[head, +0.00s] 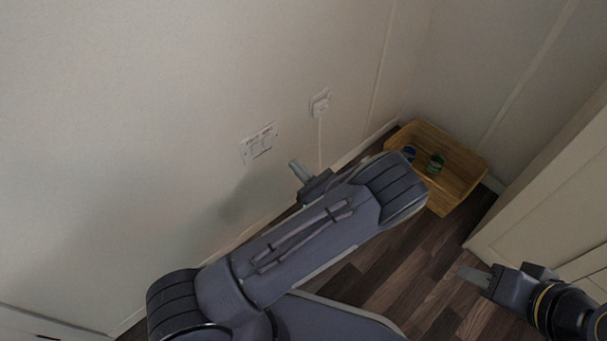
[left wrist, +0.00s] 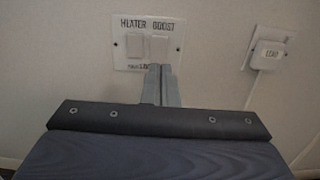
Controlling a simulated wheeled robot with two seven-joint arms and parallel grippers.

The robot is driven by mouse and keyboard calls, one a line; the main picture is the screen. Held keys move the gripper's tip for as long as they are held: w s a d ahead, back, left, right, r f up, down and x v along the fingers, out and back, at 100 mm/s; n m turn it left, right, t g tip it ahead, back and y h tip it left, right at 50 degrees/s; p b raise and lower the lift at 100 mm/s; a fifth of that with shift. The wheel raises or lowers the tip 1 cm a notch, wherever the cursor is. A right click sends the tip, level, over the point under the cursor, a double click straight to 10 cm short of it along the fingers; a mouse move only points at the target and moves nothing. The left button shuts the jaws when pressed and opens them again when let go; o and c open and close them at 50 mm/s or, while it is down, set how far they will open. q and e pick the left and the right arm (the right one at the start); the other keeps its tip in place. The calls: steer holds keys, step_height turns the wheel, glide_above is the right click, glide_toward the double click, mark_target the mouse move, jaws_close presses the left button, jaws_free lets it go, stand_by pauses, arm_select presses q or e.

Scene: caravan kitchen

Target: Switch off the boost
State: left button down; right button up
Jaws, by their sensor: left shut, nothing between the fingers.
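The white switch plate (head: 260,143) is on the wall in the head view. In the left wrist view the plate (left wrist: 128,60) is labelled HEATER and BOOST. The heater rocker (left wrist: 136,45) is on the left and the boost rocker (left wrist: 160,47) on the right. My left gripper (head: 294,165) is shut and empty. In the left wrist view its fingertips (left wrist: 160,67) appear just below the boost rocker, over the plate's lower edge; contact cannot be told. The rockers' tilt is unclear. My right gripper (head: 470,272) is at lower right, away from the wall; its opening is unclear.
A white socket with a plug (head: 320,103) is right of the plate, its cable running down. A wooden crate (head: 462,156) holding small cans stands on the floor in the corner. A pale cabinet (head: 555,190) is at right.

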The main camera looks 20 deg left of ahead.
mark_target(269, 140)
arm_select(q)
steer(key=b+x, duration=0.2)
steer(key=x, duration=0.6)
steer(key=shift+f, duration=0.15)
steer(key=shift+w+a+r+b, duration=0.2)
steer(key=shift+w+a+b, duration=0.15)
steer(key=shift+a, duration=0.2)
